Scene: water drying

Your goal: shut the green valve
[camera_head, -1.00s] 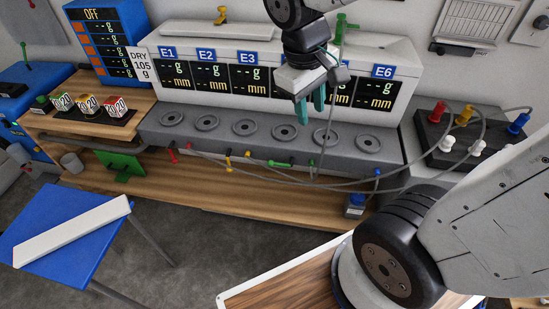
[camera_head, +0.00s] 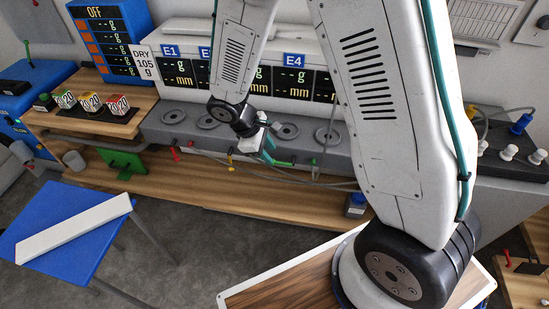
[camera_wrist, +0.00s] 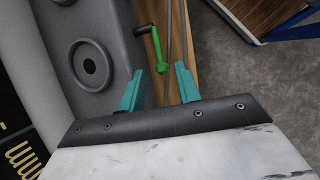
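A green valve handle (camera_wrist: 157,48) sticks out from the grey bench's front in the wrist view, a cranked lever with a rounded green end. It appears in the line between my two fingertips, but I cannot tell whether it lies between them in depth. In the head view the green valve (camera_head: 283,164) is just right of and below my gripper (camera_head: 267,150). My gripper, with teal fingers, is open in the wrist view (camera_wrist: 158,75), with a clear gap and nothing visibly held.
A grey hose (camera_wrist: 168,24) runs close beside the valve. The grey bench (camera_head: 160,136) has round recesses on top, and red (camera_head: 175,154) and yellow (camera_head: 230,158) valves on its front. A wooden shelf (camera_head: 150,180) lies below.

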